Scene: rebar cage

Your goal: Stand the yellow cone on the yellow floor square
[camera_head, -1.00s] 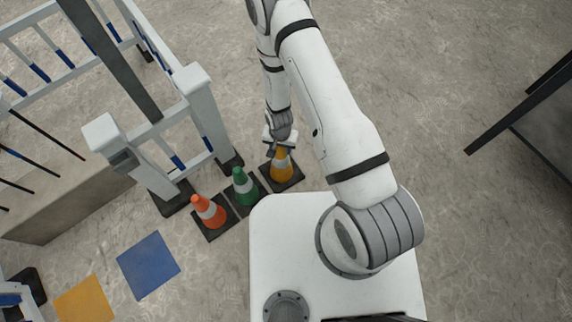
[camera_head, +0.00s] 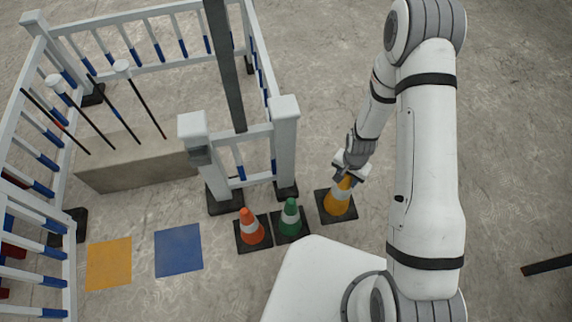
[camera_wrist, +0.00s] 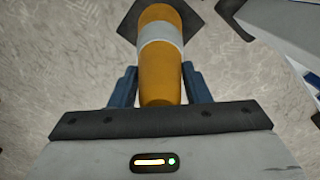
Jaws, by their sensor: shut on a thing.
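The yellow cone (camera_head: 338,200), orange-yellow with a white band and a dark square base, stands upright to the right of the green cone in the head view. My gripper (camera_head: 350,168) is shut on its upper part from above. In the wrist view the cone (camera_wrist: 161,75) lies between my two blue-grey fingers, with its dark base beyond; my gripper (camera_wrist: 155,88) spans it. Whether the base touches the floor is hard to tell. The yellow floor square (camera_head: 109,263) lies flat and bare at the lower left, beside the white railing.
A green cone (camera_head: 290,217) and an orange cone (camera_head: 251,228) stand close to the left of the yellow one. A blue floor square (camera_head: 179,250) lies right of the yellow square. White railings (camera_head: 285,145) and a concrete block (camera_head: 140,160) stand behind. Open floor is to the right.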

